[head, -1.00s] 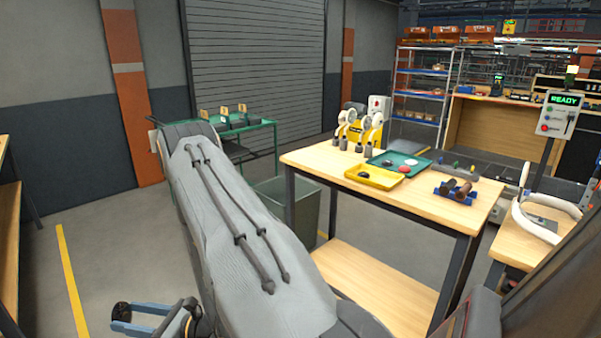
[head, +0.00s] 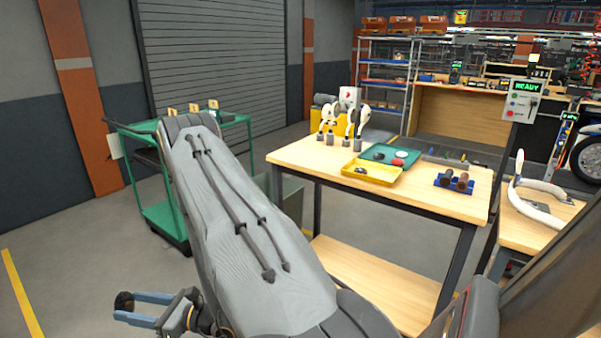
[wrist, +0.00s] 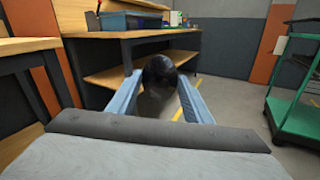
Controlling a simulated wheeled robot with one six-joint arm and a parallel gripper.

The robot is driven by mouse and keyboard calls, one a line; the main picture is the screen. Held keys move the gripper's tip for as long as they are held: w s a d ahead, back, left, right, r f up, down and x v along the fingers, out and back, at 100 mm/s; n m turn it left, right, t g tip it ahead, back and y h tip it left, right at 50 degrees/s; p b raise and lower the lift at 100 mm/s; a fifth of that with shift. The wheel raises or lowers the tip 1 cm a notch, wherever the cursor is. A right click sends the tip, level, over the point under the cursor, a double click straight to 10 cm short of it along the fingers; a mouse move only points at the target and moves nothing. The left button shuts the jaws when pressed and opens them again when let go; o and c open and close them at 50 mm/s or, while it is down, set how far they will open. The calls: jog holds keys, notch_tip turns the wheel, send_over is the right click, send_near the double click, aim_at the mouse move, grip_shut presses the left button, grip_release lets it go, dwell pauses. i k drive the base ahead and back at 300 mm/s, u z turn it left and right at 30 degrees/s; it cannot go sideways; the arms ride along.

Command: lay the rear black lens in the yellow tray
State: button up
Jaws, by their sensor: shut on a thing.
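My gripper (head: 130,307) is low at the left of the head view, away from the table. It is shut on a dark round thing that looks like a black lens (wrist: 160,72), held between the blue fingertips in the wrist view. The yellow tray (head: 384,181) lies on the front of the wooden table, with a small black lens (head: 360,170) in it. Behind it is a green tray (head: 411,150) with a dark lens (head: 378,155), a white one (head: 402,154) and a red one (head: 398,162).
A green cart (head: 165,220) is at the left.

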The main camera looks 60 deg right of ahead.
aim_at(382, 178)
jog(key=z, duration=2.4)
jog(key=i, duration=0.25)
